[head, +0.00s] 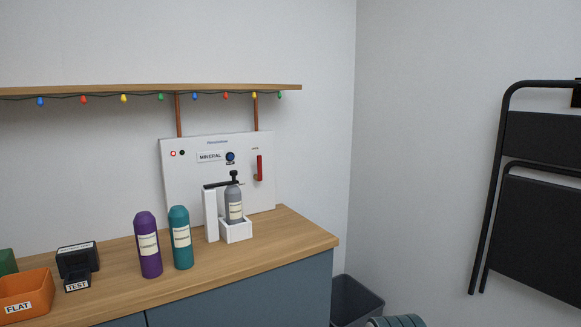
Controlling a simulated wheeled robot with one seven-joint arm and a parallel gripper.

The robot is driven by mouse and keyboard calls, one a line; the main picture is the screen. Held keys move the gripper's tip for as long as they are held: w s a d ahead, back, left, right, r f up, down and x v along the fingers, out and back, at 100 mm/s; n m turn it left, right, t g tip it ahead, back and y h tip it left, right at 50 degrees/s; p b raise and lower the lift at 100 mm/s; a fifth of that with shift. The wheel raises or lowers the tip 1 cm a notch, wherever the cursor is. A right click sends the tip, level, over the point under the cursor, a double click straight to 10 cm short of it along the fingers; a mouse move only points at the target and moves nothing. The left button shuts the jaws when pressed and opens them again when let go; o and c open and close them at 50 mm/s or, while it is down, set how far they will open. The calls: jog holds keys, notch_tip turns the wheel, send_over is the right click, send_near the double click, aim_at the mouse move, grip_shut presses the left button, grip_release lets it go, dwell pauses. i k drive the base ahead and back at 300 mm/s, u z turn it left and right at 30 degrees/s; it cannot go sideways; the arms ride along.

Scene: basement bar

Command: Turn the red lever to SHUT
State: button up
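The red lever (259,168) is on the right part of a white wall panel (191,184) at the back of the counter. No SHUT mark can be made out. My gripper is not in view.
In front of the panel, a grey bottle (234,204) stands in a white holder (237,232) under a black-topped fitting. Purple (148,246) and teal (181,238) bottles stand to the left on the wooden counter (215,268). A shelf (150,89) with coloured lights hangs above. Folded black chairs (540,190) are at right.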

aim_at(259, 177)
jog(key=z, duration=0.05)
jog(key=i, duration=1.2)
jog(key=u, duration=0.6)
